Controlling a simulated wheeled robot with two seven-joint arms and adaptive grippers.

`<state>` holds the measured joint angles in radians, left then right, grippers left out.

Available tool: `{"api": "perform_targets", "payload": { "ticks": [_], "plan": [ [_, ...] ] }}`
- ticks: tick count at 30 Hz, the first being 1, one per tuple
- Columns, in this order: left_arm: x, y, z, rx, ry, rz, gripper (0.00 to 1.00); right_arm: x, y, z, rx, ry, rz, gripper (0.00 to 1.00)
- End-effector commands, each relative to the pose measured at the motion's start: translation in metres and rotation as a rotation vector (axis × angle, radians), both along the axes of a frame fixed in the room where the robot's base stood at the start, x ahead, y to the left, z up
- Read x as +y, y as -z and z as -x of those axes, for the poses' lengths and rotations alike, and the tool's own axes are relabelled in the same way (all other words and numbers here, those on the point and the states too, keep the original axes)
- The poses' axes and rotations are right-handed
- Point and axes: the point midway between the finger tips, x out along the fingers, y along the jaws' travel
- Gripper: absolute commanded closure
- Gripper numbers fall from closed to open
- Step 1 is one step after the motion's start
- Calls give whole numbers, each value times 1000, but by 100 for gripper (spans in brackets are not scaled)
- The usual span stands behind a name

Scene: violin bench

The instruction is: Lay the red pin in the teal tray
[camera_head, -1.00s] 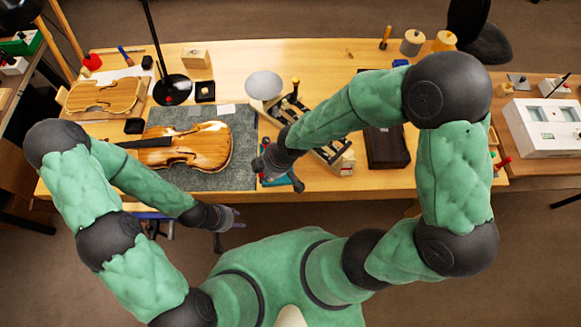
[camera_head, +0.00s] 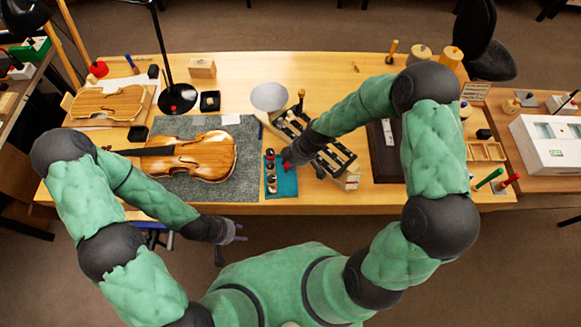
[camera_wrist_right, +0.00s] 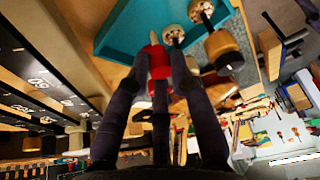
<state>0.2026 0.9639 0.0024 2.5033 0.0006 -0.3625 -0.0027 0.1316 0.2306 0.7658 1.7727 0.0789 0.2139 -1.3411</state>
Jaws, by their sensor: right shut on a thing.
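The teal tray (camera_head: 287,185) lies on the bench right of the grey mat, with several small dark and pale pieces in its left part. My right gripper (camera_head: 290,162) is over the tray's upper right part. In the right wrist view my right gripper (camera_wrist_right: 158,75) is shut on the red pin (camera_wrist_right: 153,50), whose red tip shows between the fingers in front of the teal tray (camera_wrist_right: 130,30). I cannot tell whether the pin touches the tray. My left gripper (camera_head: 236,238) is empty, fingers spread, off the bench's front edge.
A violin (camera_head: 205,157) lies on the grey mat (camera_head: 230,190) left of the tray. A round pale dish (camera_head: 268,96) is behind the tray.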

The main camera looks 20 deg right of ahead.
Motion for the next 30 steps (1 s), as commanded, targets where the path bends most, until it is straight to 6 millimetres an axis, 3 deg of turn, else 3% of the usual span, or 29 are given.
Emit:
{"api": "perform_targets", "payload": {
  "ticks": [9,22,23,25,30],
  "plan": [
    [0,8,0,0,0,0,60,-4,37,-4,1,0,0,100],
    [0,12,0,0,0,0,60,-4,41,-4,0,-1,0,100],
    [0,12,0,0,0,0,60,-4,41,-4,0,-1,0,72],
    [0,11,0,0,0,0,60,-4,40,-4,0,-1,0,54],
    [0,11,0,0,0,0,60,-4,40,-4,0,0,0,54]
  ]
}}
